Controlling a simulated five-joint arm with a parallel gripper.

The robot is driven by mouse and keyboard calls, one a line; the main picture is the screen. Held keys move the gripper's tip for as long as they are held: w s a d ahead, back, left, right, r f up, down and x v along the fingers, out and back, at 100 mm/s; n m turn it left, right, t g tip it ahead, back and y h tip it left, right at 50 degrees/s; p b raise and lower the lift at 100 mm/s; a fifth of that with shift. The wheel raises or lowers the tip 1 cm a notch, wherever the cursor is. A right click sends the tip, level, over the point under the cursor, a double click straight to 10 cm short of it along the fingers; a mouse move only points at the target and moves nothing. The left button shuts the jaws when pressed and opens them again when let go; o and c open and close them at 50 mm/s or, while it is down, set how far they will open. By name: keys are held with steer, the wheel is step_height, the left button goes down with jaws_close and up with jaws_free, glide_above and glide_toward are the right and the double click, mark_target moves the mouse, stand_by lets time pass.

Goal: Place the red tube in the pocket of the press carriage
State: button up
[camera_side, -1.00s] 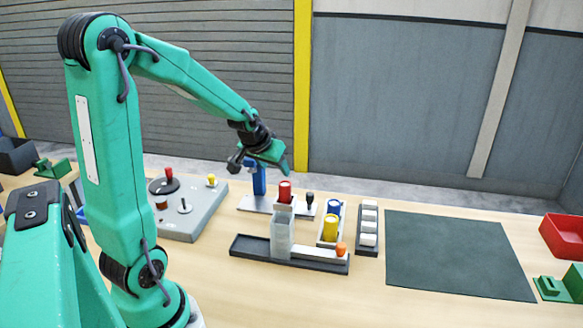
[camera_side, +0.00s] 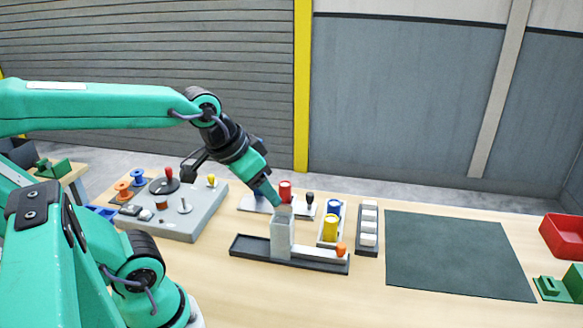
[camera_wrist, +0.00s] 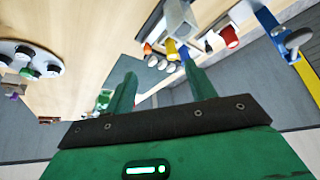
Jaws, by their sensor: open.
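The red tube (camera_side: 285,190) stands upright behind the grey block-shaped housing (camera_side: 282,238), which partly hides its surroundings. That housing, which looks like the press carriage, sits on a dark rail with an orange knob (camera_side: 341,249) at its right end. I cannot see its pocket clearly. My gripper (camera_side: 272,197) points down and right, just left of the red tube in this view; its depth gap is unclear. In the wrist view my gripper (camera_wrist: 160,70) is open with nothing between its fingers, and the red tube (camera_wrist: 230,36) lies beyond the right finger.
A white rack holds a blue tube (camera_side: 334,207) and a yellow tube (camera_side: 330,228). A dark strip with white blocks (camera_side: 368,223) is beside it. A grey control box (camera_side: 188,215) stands left. The dark mat (camera_side: 450,255) is bare. A red bin (camera_side: 564,236) is far right.

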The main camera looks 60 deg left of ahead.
steer(key=s, duration=0.1)
steer(key=s+d, duration=0.1)
steer(key=shift+s+d+m, duration=0.25)
steer(key=shift+s+m, duration=0.05)
stand_by(0.5)
